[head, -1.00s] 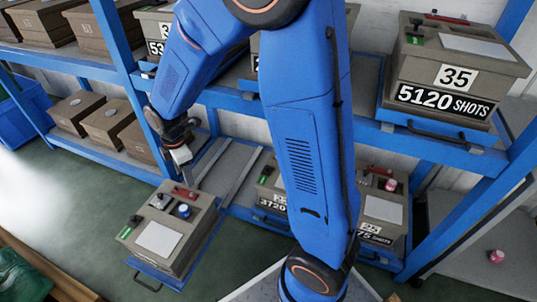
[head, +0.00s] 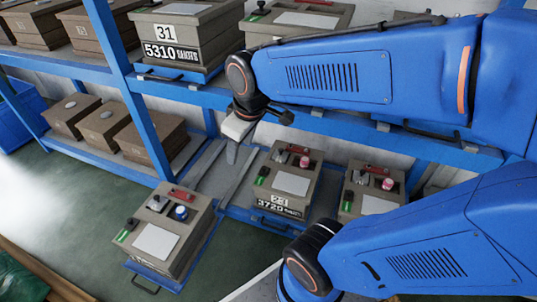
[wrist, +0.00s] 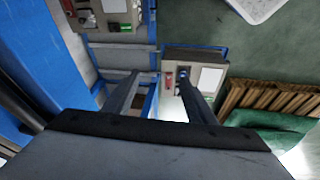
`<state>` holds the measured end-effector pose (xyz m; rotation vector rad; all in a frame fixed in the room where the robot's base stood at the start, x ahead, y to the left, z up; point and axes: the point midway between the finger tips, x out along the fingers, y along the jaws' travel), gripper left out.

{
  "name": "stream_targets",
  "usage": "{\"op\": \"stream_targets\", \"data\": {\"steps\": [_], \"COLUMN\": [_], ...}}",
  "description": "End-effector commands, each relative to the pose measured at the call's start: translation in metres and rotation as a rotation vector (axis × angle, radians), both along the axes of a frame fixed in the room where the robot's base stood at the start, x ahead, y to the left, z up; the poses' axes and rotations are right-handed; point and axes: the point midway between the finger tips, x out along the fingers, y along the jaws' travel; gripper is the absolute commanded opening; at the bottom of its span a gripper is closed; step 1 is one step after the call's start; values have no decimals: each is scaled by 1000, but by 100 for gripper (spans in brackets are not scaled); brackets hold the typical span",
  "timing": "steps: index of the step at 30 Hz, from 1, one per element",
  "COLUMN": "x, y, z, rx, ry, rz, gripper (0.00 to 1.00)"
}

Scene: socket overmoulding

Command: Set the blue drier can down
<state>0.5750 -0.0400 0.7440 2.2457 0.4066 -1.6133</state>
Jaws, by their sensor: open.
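The blue drier can (head: 181,212) stands on top of a brown mould box (head: 155,241), beside a grey fitting and near a red handle. The box sits on a blue pulled-out tray (head: 150,277). My gripper (head: 231,155) is empty and apart from the can, above and to the right of the box in the head view. In the wrist view my gripper (wrist: 160,80) shows two spread fingers with nothing between them. The blue can (wrist: 184,74) shows there near the right fingertip, on the box beyond it.
Blue rack posts (head: 110,40) and an upper shelf stand close to my arm. Green floor (head: 60,205) is clear at left.

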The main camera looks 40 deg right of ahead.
Motion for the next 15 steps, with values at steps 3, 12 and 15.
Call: {"op": "stream_targets", "data": {"steps": [3,12,15], "x": [-28,-77,-83], "y": [-12,-28,-30], "z": [10,17,17], "rx": [38,117,128], "ry": [-32,-81,-87], "rz": [-133,-385,-419], "gripper": [51,51,51]}}
